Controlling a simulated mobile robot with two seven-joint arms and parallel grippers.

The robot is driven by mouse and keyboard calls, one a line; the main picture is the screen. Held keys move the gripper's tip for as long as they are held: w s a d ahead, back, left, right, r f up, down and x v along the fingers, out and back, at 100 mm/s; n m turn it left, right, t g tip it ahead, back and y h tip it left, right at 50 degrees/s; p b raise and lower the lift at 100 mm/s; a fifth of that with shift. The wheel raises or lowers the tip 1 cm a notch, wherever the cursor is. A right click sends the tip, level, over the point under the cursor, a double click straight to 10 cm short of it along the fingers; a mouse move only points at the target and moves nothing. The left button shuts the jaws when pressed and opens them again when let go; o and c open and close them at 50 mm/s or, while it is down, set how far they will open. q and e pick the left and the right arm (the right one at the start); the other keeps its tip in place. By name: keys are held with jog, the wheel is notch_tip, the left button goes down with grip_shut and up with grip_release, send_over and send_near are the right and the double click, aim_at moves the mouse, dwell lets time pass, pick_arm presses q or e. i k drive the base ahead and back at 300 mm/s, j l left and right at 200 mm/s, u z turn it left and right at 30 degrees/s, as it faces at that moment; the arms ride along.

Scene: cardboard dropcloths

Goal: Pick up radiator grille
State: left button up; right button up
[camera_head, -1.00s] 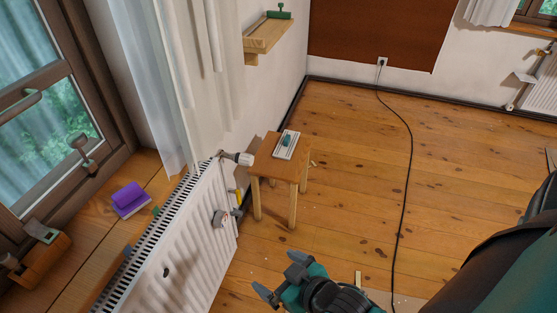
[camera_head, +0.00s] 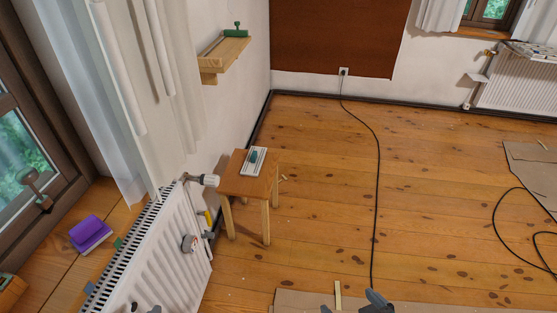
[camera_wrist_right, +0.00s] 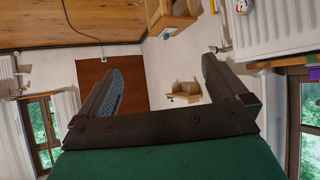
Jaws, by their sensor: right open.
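A flat white slotted piece that looks like a grille (camera_head: 248,167) lies on the small wooden stool (camera_head: 232,184) in the head view, with a teal object (camera_head: 254,156) on it. The white radiator (camera_head: 160,262) beside the stool also has a slotted top (camera_head: 135,237); I cannot tell for certain which is the named grille. My right gripper (camera_head: 350,304) shows only its fingertips at the bottom edge, well short of the stool. In the wrist view the right gripper (camera_wrist_right: 168,64) is open, with nothing between its fingers.
A purple sponge-like block (camera_head: 90,232) lies on the windowsill. A valve (camera_head: 203,180) juts from the radiator toward the stool. A black cable (camera_head: 377,190) crosses the floor. Cardboard (camera_head: 300,299) lies at the front. The floor right of the stool is mostly open.

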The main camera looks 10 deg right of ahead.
aim_at(252, 165)
jog(key=i+l+u, duration=0.15)
jog(key=i+l, duration=0.5)
jog(key=i, duration=0.2)
jog(key=i+l+u, duration=0.2)
jog(key=i+l, duration=0.6)
jog(key=i+l+u, duration=0.15)
jog(key=i+l, duration=0.55)
jog(key=l, duration=0.15)
